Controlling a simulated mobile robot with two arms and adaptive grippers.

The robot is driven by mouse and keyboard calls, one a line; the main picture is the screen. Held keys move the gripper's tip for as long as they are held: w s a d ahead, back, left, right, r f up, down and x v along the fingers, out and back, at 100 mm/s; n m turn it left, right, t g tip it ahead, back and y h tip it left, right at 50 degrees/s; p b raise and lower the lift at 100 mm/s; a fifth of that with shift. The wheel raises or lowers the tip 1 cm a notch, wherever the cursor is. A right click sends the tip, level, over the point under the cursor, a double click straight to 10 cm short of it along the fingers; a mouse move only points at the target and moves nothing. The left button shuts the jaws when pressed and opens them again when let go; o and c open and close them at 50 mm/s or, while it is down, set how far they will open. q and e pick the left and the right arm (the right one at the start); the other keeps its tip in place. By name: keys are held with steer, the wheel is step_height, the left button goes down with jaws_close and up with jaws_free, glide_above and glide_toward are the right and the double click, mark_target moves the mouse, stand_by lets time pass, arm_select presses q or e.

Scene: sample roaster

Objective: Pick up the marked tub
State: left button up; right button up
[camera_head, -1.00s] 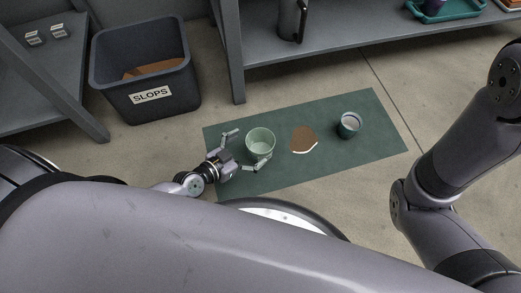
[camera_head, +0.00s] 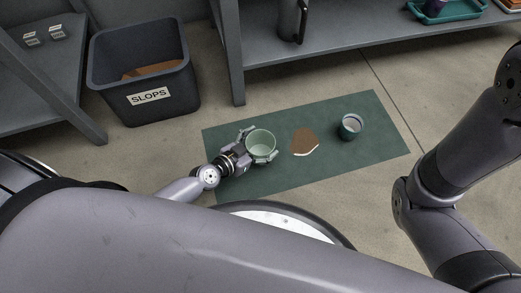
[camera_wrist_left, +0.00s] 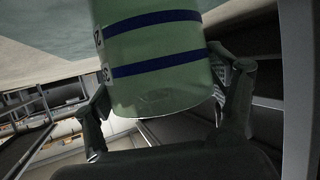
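The pale green tub (camera_head: 261,139) stands open-topped on the dark green mat (camera_head: 228,184). In the left wrist view the tub (camera_wrist_left: 160,70) shows two dark blue bands and partly visible dark characters at its left edge. My left gripper (camera_head: 262,144) reaches around the tub from the left, one finger on each side. In the left wrist view, both fingers of the gripper (camera_wrist_left: 163,100) lie close against the tub's sides and appear to touch it. The tub looks upright and on the mat. My right gripper is out of view.
A brown patch with a white edge (camera_head: 305,141) lies just right of the tub. A small dark green cup (camera_head: 350,127) stands further right. A dark bin labelled SLOPS (camera_head: 150,97) is at the back left. A grey shelf (camera_head: 340,52) stands behind the mat.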

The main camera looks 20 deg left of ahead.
arm_select(q)
steer(key=c, duration=1.2)
